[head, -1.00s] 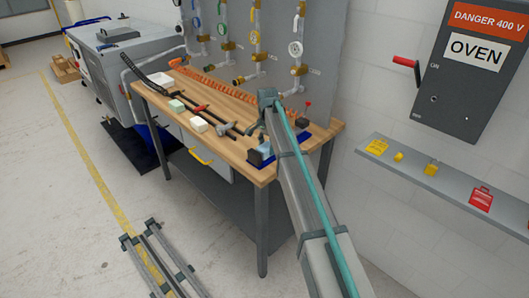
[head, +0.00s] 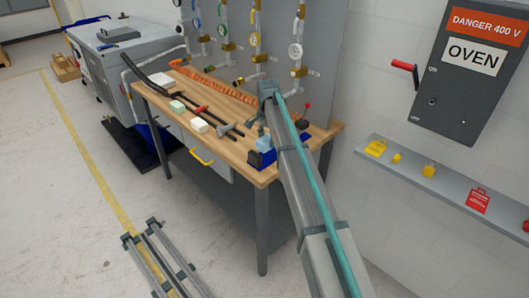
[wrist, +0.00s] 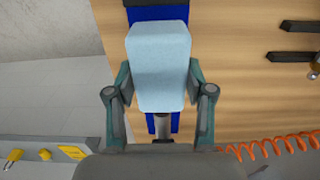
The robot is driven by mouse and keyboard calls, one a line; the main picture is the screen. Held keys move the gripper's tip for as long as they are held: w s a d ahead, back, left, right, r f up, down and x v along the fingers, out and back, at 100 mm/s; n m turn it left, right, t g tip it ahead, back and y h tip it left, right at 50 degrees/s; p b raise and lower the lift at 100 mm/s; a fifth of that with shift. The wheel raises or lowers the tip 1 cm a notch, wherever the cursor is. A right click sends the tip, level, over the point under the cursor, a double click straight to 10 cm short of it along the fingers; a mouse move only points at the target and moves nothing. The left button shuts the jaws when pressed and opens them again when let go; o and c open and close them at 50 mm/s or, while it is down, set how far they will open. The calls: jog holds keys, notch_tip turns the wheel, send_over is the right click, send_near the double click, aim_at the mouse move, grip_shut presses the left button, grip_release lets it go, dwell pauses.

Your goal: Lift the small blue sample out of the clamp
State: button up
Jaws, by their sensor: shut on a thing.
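The small blue sample (wrist: 159,66) is a pale blue block filling the middle of the wrist view. My gripper (wrist: 160,92) is shut on it, with one finger against each side. Behind it lies the dark blue clamp (wrist: 158,13) on the wooden bench; it partly shows above and below the sample. In the head view the sample (head: 264,143) is a small pale blue patch at the blue clamp (head: 257,160), near the bench's front right corner. My arm hides part of the clamp there. I cannot tell whether the sample touches the clamp.
The wooden bench (head: 222,144) also carries pale blocks (head: 198,125), black rods, a red-handled tool (head: 201,109) and an orange coiled hose (head: 225,89). A pipe panel stands behind. A grey shelf (head: 440,186) with padlocks is on the right wall.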

aim_at(267, 138)
jog(key=shift+r+p, duration=1.05)
jog(key=shift+r, duration=1.25)
